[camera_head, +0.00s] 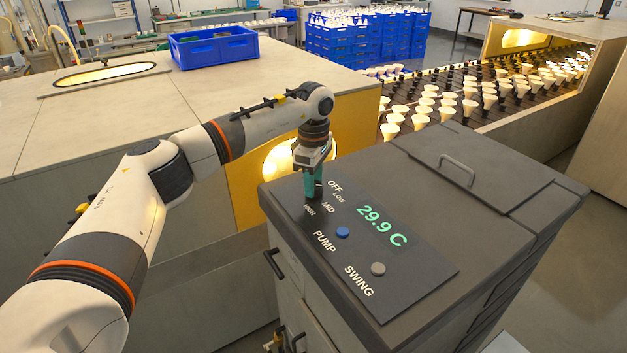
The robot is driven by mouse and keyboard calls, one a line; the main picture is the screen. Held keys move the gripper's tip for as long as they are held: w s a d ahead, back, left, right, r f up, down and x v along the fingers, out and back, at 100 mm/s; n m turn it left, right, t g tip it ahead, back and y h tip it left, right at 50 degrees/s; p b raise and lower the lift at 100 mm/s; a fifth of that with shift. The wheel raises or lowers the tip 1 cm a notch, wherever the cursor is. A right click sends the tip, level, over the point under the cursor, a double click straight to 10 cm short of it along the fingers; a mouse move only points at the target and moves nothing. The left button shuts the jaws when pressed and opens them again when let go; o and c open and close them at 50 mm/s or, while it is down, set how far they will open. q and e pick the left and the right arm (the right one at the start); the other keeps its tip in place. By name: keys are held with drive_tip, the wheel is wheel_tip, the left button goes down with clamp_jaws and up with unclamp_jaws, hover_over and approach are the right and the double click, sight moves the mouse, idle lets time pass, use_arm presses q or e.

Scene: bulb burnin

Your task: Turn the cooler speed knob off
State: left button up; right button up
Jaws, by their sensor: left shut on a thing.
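The cooler (420,178) is a dark grey cabinet with a black control panel (400,275) on its slanted top. The panel shows a green readout of 29.9 C and the labels OFF, LOW, MID and HIGH around the speed knob's place. My left gripper (313,196) points down at the panel's upper left corner, its teal fingers shut on the speed knob. The fingers hide the knob, so I cannot tell its setting. A blue button (343,232) by PUMP and a grey button (378,269) by SWING are uncovered. My right gripper is not in view.
A wooden enclosure with a lit opening stands behind and left of the cooler, close to my left arm. A blue crate (213,48) sits on it. A conveyor (510,90) with many bulbs runs behind the cooler. The cooler's lid has a handle (457,168).

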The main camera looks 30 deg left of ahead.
use_arm(q)
drive_tip(key=n, duration=0.3)
drive_tip(key=shift+n+b, duration=0.3)
drive_tip(key=shift+n, duration=2.4)
drive_tip(key=shift+r, duration=0.1)
drive_tip(key=o, duration=1)
wheel_tip(320, 180, up, 12)
drive_tip(key=b, duration=0.3)
